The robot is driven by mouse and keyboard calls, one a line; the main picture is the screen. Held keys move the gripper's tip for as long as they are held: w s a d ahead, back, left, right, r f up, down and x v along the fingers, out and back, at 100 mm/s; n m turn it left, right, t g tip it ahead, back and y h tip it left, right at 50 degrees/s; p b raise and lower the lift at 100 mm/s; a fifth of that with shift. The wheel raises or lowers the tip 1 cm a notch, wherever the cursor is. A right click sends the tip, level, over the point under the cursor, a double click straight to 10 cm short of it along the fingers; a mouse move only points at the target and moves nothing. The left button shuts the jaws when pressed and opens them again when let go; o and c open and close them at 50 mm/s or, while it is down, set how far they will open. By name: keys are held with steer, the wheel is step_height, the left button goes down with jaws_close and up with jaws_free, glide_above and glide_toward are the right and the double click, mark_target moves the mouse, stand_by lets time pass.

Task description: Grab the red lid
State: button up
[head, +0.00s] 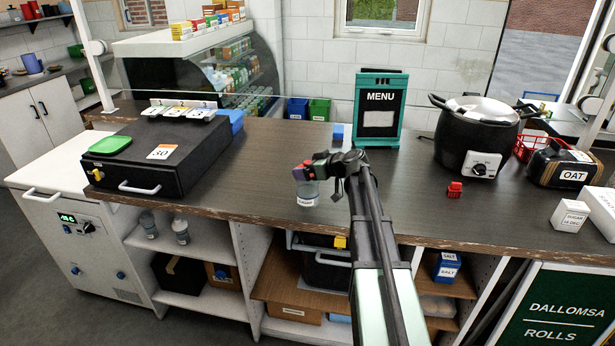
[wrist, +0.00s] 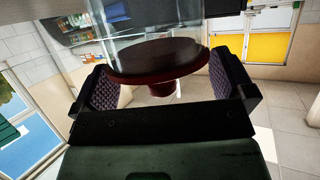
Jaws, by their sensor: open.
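The red lid (head: 299,173) sits on a clear glass jar (head: 307,194) with a white label, at the counter's front edge in the head view. My gripper (head: 313,171) is at the lid and hides part of it. In the wrist view the lid (wrist: 155,58) is a dark red disc with a small knob, with the clear jar (wrist: 150,20) beyond it. My open gripper (wrist: 166,90) has one dark textured pad on each side of the knob, with gaps showing. Whether a pad touches the disc's rim is unclear.
A teal menu stand (head: 381,108) and a black pot (head: 478,140) stand behind and to the right. A small red object (head: 454,190) lies right of my arm. The counter between till and jar is clear.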

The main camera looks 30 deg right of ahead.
mark_target(308, 162)
steer(key=shift+w+a+f, duration=0.1)
steer(key=shift+w+f, duration=0.1)
steer(key=shift+w, duration=0.1)
steer(key=shift+s+r, duration=0.1)
steer(key=shift+c, duration=0.3)
steer(key=c, duration=0.6)
step_height(308, 162, up, 20)
steer(key=p, duration=2)
